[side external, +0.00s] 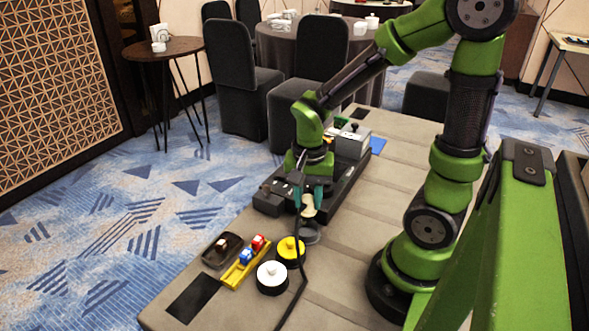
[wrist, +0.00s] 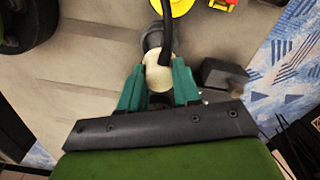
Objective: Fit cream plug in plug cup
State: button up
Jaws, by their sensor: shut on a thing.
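My gripper (side external: 308,196) has teal fingers and is shut on the cream plug (side external: 308,211). In the wrist view, the plug (wrist: 159,78) sits between the two fingertips (wrist: 158,70), with a black cord running over it. A grey round cup (side external: 311,236) stands on the table just below the plug in the side view. In the wrist view, the cup (wrist: 150,41) shows just beyond the plug, partly covered by it and the cord. The plug looks above the cup; I cannot tell whether they touch.
A yellow round piece (side external: 291,250) and a white round piece (side external: 272,276) stand near the cup. A yellow tray (side external: 235,279) holds red and blue blocks, beside a dark dish (side external: 223,250). The cord (side external: 303,275) crosses the table front.

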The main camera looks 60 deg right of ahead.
aim_at(307, 214)
jog(key=shift+f, duration=0.85)
jog(key=shift+f, duration=1.65)
dwell(2.1)
jog(key=o, duration=0.9)
jog(key=shift+o, duration=0.2)
jog(key=shift+o, duration=0.9)
